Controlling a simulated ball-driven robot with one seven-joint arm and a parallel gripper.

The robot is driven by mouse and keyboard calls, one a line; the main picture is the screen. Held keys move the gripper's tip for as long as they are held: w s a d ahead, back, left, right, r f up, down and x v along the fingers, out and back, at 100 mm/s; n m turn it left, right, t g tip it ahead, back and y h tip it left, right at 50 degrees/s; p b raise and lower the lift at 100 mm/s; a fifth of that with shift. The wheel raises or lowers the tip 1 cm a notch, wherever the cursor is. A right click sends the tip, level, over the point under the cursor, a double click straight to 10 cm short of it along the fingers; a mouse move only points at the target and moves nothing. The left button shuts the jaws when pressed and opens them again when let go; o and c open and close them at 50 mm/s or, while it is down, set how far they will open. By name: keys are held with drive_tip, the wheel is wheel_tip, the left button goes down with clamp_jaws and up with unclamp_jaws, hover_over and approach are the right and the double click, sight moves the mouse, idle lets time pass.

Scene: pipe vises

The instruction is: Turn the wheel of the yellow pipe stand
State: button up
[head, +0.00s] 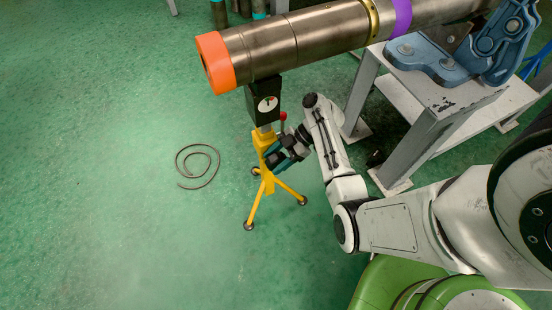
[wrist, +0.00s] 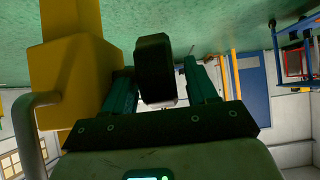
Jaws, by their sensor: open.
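The yellow pipe stand (head: 264,150) stands upright on its tripod legs beneath the pipe. Its yellow body (wrist: 75,70) fills the left of the wrist view. My gripper (head: 275,158) is beside the stand's upper body, and its two teal fingers (wrist: 162,88) show in the wrist view. A dark, thick-edged part (wrist: 155,65), seemingly the stand's wheel, lies between the open fingers. I cannot tell whether either finger touches it. In the head view my gripper and arm hide most of the wheel.
A large metal pipe (head: 310,40) with an orange end cap (head: 215,62) lies above the stand. A grey bench (head: 430,110) with a blue vise (head: 455,58) stands at the right. A thin coil (head: 197,166) lies on the green floor, which is mostly clear at left.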

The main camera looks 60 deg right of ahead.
drive_tip(key=shift+d+r, duration=0.1)
drive_tip(key=p+v, duration=0.3)
drive_tip(key=v, duration=0.7)
drive_tip(key=shift+s+d, duration=0.2)
drive_tip(key=shift+r, duration=0.1)
idle(1.4)
drive_tip(key=s+a+r+m+g+h+p, duration=0.2)
drive_tip(key=s+a+r+m+h+p, duration=0.2)
drive_tip(key=a+r, duration=0.3)
drive_tip(key=s+a+r+m+g+h+p, duration=0.2)
drive_tip(key=s+a+r+m+h+p, duration=0.2)
drive_tip(key=a+r+m, duration=0.3)
drive_tip(key=s+a+p, duration=0.1)
drive_tip(key=a, duration=0.3)
drive_tip(key=shift+a+r+m+g+h, duration=0.2)
drive_tip(key=shift+r+m+g+h, duration=0.1)
drive_tip(key=shift+g+h, duration=0.1)
idle(1.5)
